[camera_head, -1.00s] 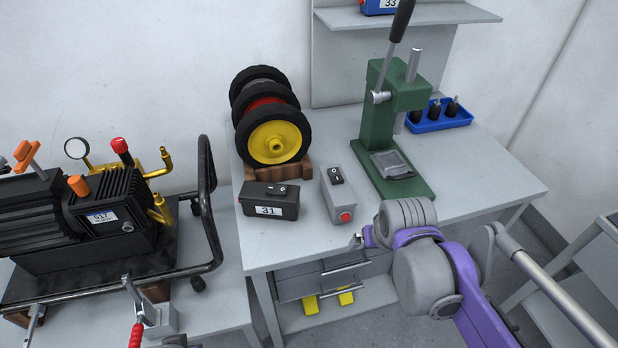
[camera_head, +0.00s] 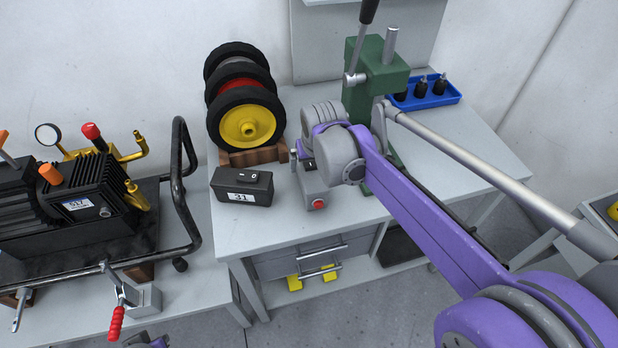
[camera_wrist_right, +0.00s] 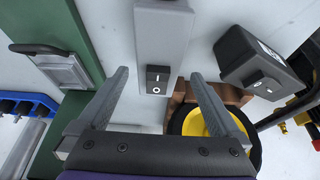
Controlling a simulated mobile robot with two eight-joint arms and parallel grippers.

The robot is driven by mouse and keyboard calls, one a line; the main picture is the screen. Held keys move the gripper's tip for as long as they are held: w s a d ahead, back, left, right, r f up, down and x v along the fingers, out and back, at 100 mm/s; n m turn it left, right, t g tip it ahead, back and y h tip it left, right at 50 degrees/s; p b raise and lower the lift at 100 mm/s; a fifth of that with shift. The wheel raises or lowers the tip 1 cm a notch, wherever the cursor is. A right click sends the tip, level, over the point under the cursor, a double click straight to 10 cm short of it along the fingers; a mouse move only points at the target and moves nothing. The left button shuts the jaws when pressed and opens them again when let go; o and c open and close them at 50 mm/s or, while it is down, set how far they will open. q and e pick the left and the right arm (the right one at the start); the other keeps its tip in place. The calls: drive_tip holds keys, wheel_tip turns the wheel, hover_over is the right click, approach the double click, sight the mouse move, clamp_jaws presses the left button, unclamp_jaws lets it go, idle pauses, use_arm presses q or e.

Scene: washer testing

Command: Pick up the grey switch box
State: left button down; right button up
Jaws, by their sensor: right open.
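The grey switch box (camera_head: 314,188) stands on the table right of the black box marked 31, partly hidden by my right arm. Its red button faces the front edge. In the right wrist view the grey box (camera_wrist_right: 163,38) runs down between the finger lines, with its black rocker switch near the fingertips. My right gripper (camera_wrist_right: 158,76) is open, its two fingers apart on either side of the box, with gaps showing. In the head view its fingers are mostly hidden behind my purple wrist.
The black switch box 31 (camera_head: 241,187) lies close to the left. Wheels on a wooden stand (camera_head: 252,158) are behind it. A green press (camera_head: 373,85) stands behind right, with a blue tray (camera_head: 430,94) beyond. A pump (camera_head: 75,215) is at left.

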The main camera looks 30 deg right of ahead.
sight(310, 169)
drive_tip(key=shift+x, duration=3.2)
drive_tip(key=shift+d+r, duration=0.1)
clamp_jaws()
